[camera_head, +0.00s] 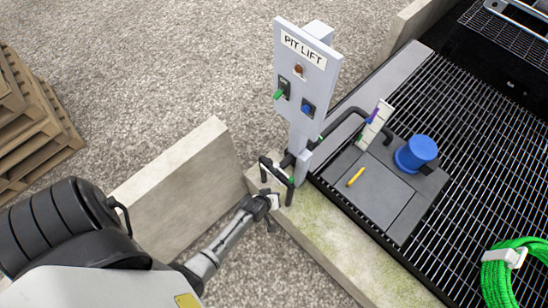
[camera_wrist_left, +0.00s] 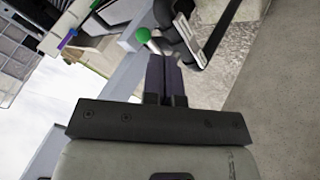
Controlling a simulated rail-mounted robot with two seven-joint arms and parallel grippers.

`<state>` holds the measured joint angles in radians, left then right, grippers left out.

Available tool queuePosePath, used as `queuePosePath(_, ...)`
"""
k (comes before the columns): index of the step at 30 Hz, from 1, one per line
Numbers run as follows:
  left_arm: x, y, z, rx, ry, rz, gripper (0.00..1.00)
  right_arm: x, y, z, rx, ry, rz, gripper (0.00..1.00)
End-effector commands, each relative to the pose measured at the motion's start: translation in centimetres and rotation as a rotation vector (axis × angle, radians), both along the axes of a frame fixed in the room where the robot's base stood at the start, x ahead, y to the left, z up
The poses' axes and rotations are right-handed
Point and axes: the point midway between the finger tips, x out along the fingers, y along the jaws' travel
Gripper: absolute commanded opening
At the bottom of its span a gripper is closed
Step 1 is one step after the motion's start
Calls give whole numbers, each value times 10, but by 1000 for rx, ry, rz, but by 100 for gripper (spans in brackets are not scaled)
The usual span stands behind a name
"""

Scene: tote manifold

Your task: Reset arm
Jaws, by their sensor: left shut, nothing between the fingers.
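The grey PIT LIFT control post (camera_head: 304,75) stands upright near the middle of the head view. Its panel carries an orange-red lamp (camera_head: 298,70), a green knob (camera_head: 279,94) and a blue knob (camera_head: 307,108). A black handle-like frame (camera_head: 277,178) sits at its foot. My left gripper (camera_head: 272,202) is just below this frame in the head view. In the left wrist view its dark fingers (camera_wrist_left: 165,72) are together and empty. A green ball (camera_wrist_left: 143,34) and a black bracket (camera_wrist_left: 188,38) show just beyond the fingertips; I cannot tell whether they touch. My right gripper is not in view.
Wooden pallets (camera_head: 30,120) stand left.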

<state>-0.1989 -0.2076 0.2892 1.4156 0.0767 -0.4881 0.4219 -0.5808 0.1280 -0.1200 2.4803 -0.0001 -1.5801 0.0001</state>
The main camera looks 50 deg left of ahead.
Motion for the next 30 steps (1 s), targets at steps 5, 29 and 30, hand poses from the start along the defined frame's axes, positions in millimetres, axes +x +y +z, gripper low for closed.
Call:
queuePosePath(5, 0, 0, 0, 0, 0, 0, 0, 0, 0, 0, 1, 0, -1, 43)
queuePosePath(29, -23, -14, 18, 38, 304, -318, 0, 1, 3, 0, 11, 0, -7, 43)
queuePosePath(30, -20, -16, 35, 49, 318, -363, 0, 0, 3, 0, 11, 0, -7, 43)
